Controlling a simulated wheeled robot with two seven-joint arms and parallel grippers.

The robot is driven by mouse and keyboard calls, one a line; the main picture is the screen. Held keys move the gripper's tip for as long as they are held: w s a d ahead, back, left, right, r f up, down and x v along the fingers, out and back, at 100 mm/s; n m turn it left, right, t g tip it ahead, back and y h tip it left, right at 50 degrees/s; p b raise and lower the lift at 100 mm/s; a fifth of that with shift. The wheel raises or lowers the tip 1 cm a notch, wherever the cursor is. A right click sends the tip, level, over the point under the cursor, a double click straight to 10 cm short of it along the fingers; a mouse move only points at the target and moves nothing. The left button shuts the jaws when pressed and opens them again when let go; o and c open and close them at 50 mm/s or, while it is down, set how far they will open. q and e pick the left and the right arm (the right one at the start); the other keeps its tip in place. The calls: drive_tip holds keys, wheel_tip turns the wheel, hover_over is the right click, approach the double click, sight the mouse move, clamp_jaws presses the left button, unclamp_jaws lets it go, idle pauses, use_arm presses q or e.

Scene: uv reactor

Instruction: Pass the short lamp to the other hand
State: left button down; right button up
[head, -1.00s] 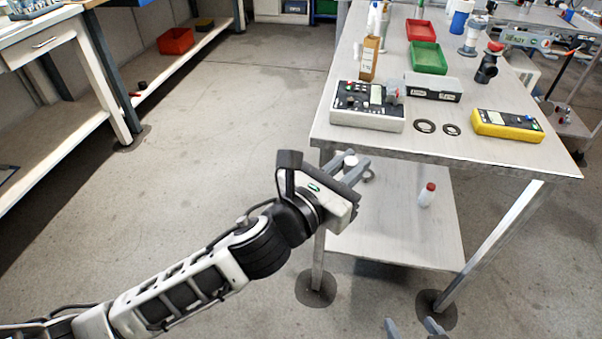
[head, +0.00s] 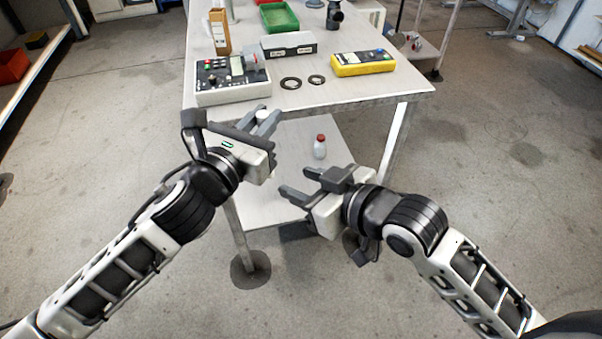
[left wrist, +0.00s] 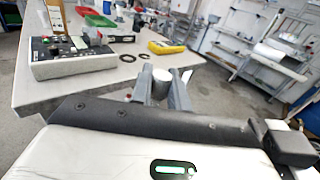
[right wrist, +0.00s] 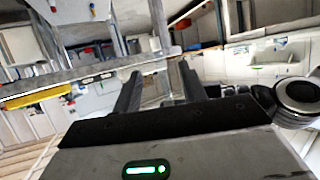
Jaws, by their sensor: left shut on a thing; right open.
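The short lamp shows as a small white rounded end (head: 263,116) between the fingers of my left gripper (head: 267,121). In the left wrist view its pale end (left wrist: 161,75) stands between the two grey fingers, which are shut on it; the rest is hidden. My left gripper holds it in the air by the table's front edge. My right gripper (head: 297,182) is open and empty, below and to the right of the left one, apart from the lamp. In the right wrist view its fingers (right wrist: 160,80) are spread wide.
The metal table (head: 350,95) carries a control box (head: 232,82), a yellow meter (head: 363,63), two black rings (head: 291,83) and a grey box (head: 288,46). A white bottle with a red cap (head: 320,147) stands on the lower shelf. Open floor lies to both sides.

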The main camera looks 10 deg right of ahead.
drive_tip(key=r+x, duration=0.1)
drive_tip(key=x, duration=1.1)
drive_tip(key=shift+a, duration=0.2)
drive_tip(key=shift+w+r, duration=0.1)
clamp_jaws()
use_arm(q)
drive_tip(key=c, duration=1.3)
unclamp_jaws()
drive_tip(key=shift+o, duration=0.2)
